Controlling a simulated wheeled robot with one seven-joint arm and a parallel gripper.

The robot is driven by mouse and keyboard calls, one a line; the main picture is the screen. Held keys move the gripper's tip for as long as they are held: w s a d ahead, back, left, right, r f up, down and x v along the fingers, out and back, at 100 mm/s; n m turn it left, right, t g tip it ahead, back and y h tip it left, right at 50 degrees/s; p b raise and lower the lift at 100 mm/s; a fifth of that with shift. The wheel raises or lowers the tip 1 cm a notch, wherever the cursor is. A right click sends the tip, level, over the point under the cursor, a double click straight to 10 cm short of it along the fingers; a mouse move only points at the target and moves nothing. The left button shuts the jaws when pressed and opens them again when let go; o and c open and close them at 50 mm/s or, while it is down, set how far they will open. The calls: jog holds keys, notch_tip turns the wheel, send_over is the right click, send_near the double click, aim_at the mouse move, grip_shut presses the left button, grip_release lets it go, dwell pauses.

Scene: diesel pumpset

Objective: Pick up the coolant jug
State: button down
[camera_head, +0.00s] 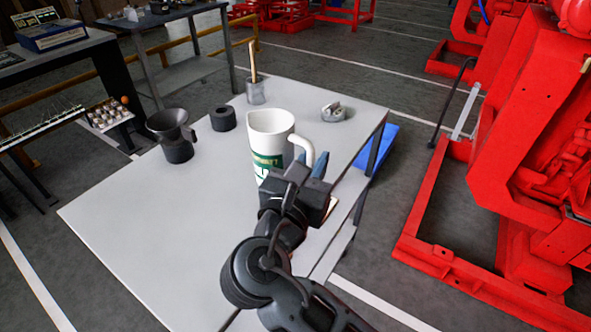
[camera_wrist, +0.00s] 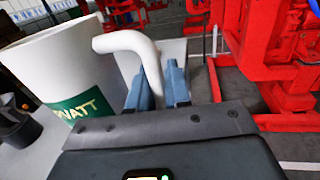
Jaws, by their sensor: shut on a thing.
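The coolant jug (camera_head: 269,141) is white with a green label and a loop handle on its right side. It stands upright at the middle of the grey table (camera_head: 130,215); I cannot tell whether its base touches the top. In the wrist view the jug (camera_wrist: 60,75) fills the left side. Its handle comes down between the blue fingers of my gripper (camera_wrist: 158,88). My gripper (camera_head: 310,163) is shut on the handle, at the jug's right side in the head view. The jug's lower part is partly hidden by my gripper.
A red machine frame (camera_head: 525,150) is at the right. The table's front left is clear.

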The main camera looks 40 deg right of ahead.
jog(key=shift+s+d+r, duration=0.4)
jog(key=shift+d+r, duration=0.1)
jog(key=shift+d, duration=0.2)
jog(key=shift+s+d+r, duration=0.45)
jog(key=shift+d, duration=0.2)
jog(key=shift+s+d+r, duration=0.4)
jog(key=shift+d+r, duration=0.1)
jog(key=shift+d, duration=0.2)
jog(key=shift+r, duration=0.1)
